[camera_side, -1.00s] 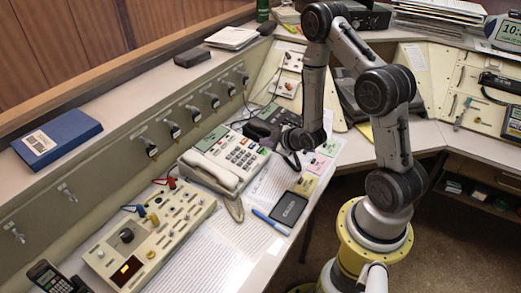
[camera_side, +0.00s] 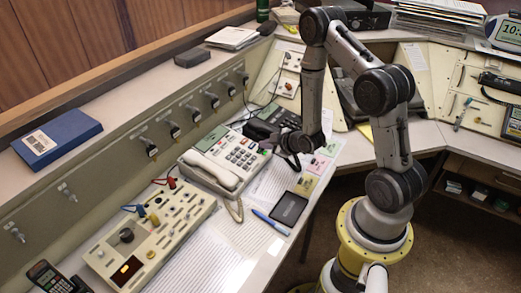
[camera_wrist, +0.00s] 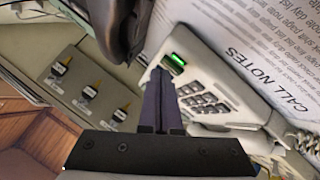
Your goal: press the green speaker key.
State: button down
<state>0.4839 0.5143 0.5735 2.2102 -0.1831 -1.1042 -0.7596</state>
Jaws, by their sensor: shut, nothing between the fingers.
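The desk phone (camera_side: 225,160) is off-white, with a handset on its left side and rows of keys. In the wrist view a lit green key (camera_wrist: 177,60) shows on the phone, near its end and beside the dark keypad (camera_wrist: 203,99). My gripper (camera_wrist: 158,72) is shut and empty, its fingertips just left of the green key in that view. Whether the tips touch the phone I cannot tell.
A cream switch panel (camera_side: 150,235) stands on the desk at the left front. A dark pad (camera_side: 288,208) and a blue pen (camera_side: 270,222) lie in front of the phone. Paper sheets cover the desktop. A dark phone (camera_side: 272,122) sits behind my gripper.

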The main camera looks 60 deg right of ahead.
jog(key=shift+f, duration=0.35)
jog(key=shift+r, duration=0.1)
dwell(0.4)
jog(key=shift+s+r, duration=0.1)
jog(key=shift+r, duration=0.6)
jog(key=shift+s+r, duration=0.2)
jog(key=shift+r, duration=1.05)
jog(key=shift+s+r, duration=0.2)
jog(key=shift+r, duration=1.05)
